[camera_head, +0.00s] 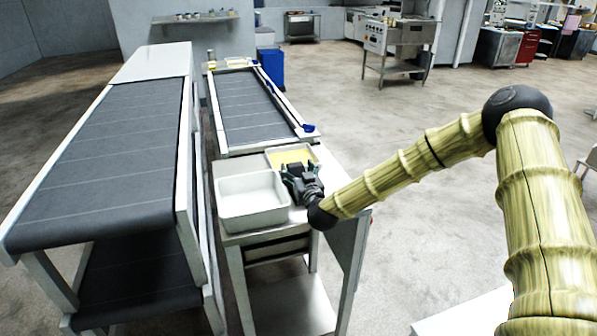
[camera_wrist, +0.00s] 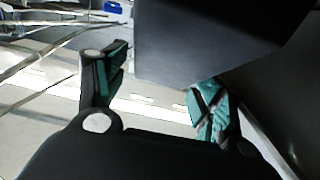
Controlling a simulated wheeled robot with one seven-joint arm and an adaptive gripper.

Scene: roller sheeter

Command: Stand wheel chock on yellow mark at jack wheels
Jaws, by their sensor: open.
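My gripper (camera_head: 291,172) is low over the white table, just right of a white bin, at the near edge of a shallow tray with a yellow inside. In the wrist view its two green-padded fingers (camera_wrist: 158,90) stand wide apart, so it is open. A large dark flat-sided block (camera_wrist: 215,40) fills the upper middle of the wrist view, near the right fingertip and partly covering it. I cannot tell whether it is the wheel chock or whether it touches the finger. I cannot make out the chock, the yellow mark or the jack wheels for certain in either view.
The white bin (camera_head: 252,203) and the yellow-lined tray (camera_head: 293,151) take up much of the white table (camera_head: 232,239). A grey belt (camera_head: 112,165) runs at the left and another belt (camera_head: 250,108) lies behind the table. Open floor (camera_head: 420,125) lies to the right.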

